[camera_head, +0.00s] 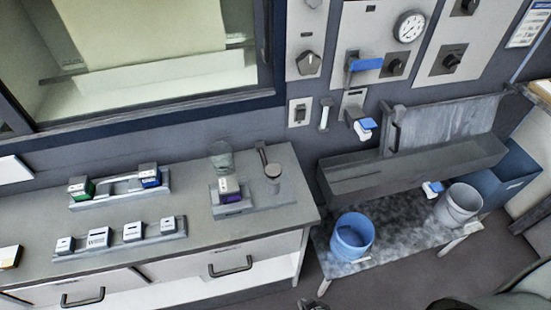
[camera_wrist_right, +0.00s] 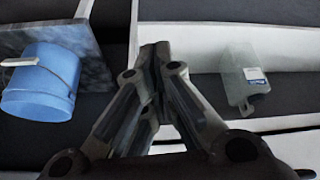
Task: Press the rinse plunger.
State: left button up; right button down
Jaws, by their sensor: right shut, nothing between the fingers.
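A short grey cylinder with a pale round top (camera_head: 273,180) stands upright on the right end of the counter, beside a dark spout-like post (camera_head: 262,155). It looks like the rinse plunger, but no label is readable. My right gripper (camera_wrist_right: 155,52) is shut and empty in the right wrist view, well apart from the cylinder. A small dark part at the bottom edge of the head view (camera_head: 312,305) appears to be its tip, low in front of the counter. The cylinder is not seen in the wrist view. My left gripper is not in view.
The counter (camera_head: 130,248) carries racks of small labelled blocks and a holder with a purple-based bottle (camera_head: 229,190). Drawer handles (camera_head: 230,270) project from the counter front.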

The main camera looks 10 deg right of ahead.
jog(key=w+a+r+m+t+p, duration=0.1)
jog(key=w+r, duration=0.4)
jog(key=r, duration=1.1)
jog(key=w+a+r+t+p, duration=0.1)
jog(key=w+r+t+p, duration=0.3)
jog(key=r, duration=1.2)
jog(key=w+a+r+m+t+h+p, duration=0.1)
jog(key=w+r+t, duration=0.4)
jog(key=r, duration=1.1)
jog(key=shift+w+r+m+p, duration=0.15)
jog(key=shift+w+m+p, duration=0.15)
jog(key=shift+w+p, duration=0.65)
jog(key=shift+w, duration=0.1)
jog(key=b, duration=0.2)
send_over(276, 175)
notch_tip(276, 175, down, 3)
jog(key=shift+r, duration=0.2)
notch_tip(276, 175, down, 2)
jog(key=shift+w+f+b, duration=0.1)
jog(key=shift+b, duration=1)
jog(key=shift+f+b, duration=0.8)
jog(key=shift+b, duration=0.1)
